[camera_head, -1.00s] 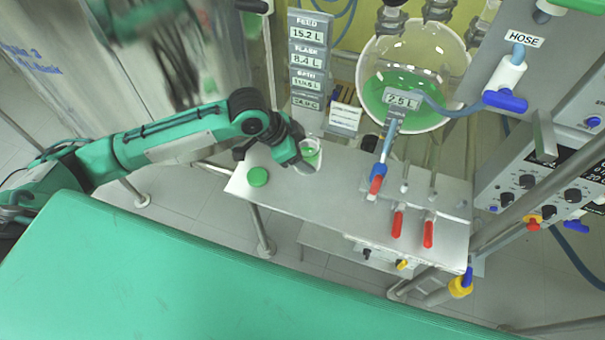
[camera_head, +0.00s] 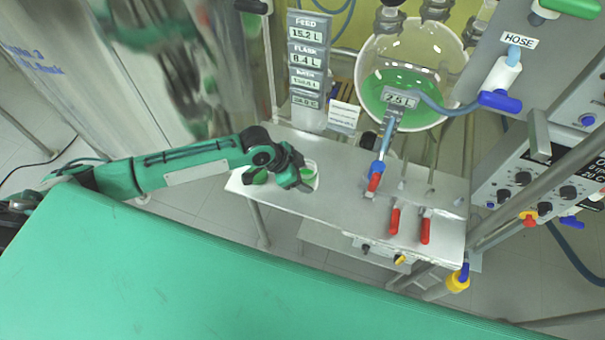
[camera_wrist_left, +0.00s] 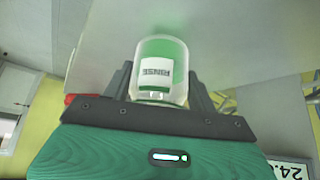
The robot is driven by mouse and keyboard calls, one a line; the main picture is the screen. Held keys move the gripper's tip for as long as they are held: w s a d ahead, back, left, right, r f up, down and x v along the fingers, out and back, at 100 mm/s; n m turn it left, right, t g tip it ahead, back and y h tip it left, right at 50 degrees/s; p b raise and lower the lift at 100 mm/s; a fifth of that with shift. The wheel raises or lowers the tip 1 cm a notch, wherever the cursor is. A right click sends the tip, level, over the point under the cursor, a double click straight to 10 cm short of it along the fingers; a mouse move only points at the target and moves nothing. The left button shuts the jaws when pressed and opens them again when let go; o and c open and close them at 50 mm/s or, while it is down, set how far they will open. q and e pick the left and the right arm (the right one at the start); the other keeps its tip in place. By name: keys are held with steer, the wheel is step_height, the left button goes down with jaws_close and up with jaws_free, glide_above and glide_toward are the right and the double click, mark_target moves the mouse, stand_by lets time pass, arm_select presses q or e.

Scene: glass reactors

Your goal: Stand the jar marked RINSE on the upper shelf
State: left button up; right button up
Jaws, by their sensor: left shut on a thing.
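The jar marked RINSE (camera_wrist_left: 160,72) is clear, with green contents and a white label that reads upside down in the left wrist view. My left gripper (camera_wrist_left: 158,95) is shut on it, one finger on each side. In the head view my left gripper (camera_head: 298,177) and the jar (camera_head: 311,172) are over the left part of the upper metal shelf (camera_head: 340,203). The gripper hides much of the jar, and I cannot tell whether its base touches the shelf. My right gripper is not in view.
Red-handled valves (camera_head: 395,220) stand at the shelf's right. A glass flask (camera_head: 405,85) with green liquid hangs behind. A lower shelf (camera_head: 328,238) shows beneath.

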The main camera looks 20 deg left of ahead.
arm_select(q)
steer(key=shift+f, duration=0.1)
steer(key=o, duration=1.1)
steer(key=shift+r, duration=0.2)
steer(key=b+v, duration=0.1)
steer(key=v, duration=1.1)
steer(key=shift+b, duration=0.35)
steer(key=shift+f, duration=0.1)
